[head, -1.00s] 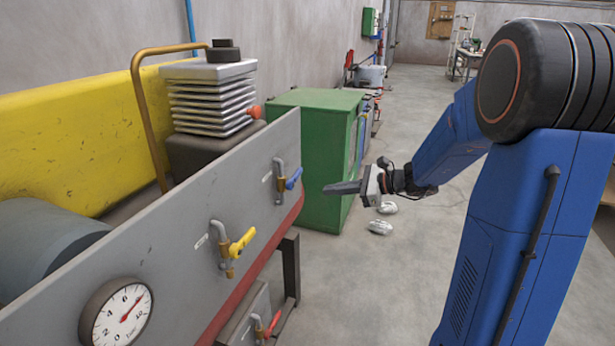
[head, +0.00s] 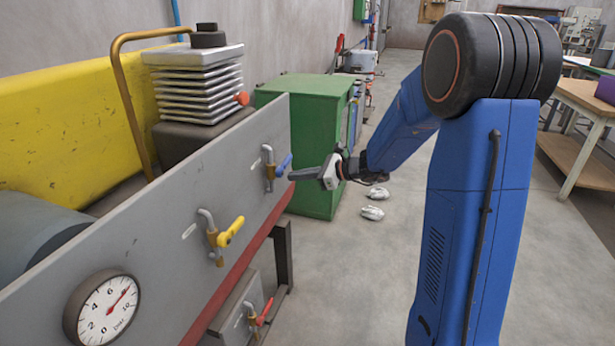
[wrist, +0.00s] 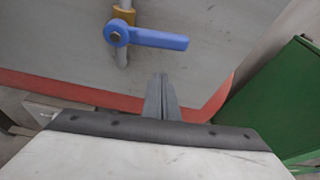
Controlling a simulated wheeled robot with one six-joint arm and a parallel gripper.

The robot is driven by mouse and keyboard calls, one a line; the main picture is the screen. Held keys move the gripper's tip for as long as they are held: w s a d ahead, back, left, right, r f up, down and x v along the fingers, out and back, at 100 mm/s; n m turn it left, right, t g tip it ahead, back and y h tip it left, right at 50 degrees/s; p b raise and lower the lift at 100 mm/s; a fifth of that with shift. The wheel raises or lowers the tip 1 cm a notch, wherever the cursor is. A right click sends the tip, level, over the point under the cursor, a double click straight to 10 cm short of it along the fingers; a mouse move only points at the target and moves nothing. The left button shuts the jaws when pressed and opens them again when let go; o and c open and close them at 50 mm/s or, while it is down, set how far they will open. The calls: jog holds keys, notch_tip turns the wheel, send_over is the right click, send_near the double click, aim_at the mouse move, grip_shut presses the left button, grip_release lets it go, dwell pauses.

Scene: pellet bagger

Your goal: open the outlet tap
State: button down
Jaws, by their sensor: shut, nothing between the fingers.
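Three lever taps show on the grey machine; I cannot tell from any label which is the outlet tap. The blue-handled tap (head: 284,165) is at the panel's far end, the yellow-handled tap (head: 230,232) is nearer, and the red-handled tap (head: 264,312) is low down. My gripper (head: 291,175) is shut and empty, its tips close to the blue handle. In the wrist view, the blue handle (wrist: 160,40) points right, across its upright pipe. The gripper tips (wrist: 162,76) show just below it, with a small gap in the picture.
The grey panel (head: 150,235) carries a dial gauge (head: 103,308). A green cabinet (head: 315,130) stands just beyond the blue tap. Two pale objects (head: 373,205) lie on the floor. A wooden bench (head: 580,95) is at the right; the floor between is open.

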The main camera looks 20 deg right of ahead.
aim_at(285, 165)
jog(key=shift+s+a+r, duration=0.1)
jog(key=shift+s+r, duration=0.05)
jog(key=shift+r, duration=0.8)
jog(key=shift+s+r, duration=0.15)
jog(key=shift+r, duration=0.75)
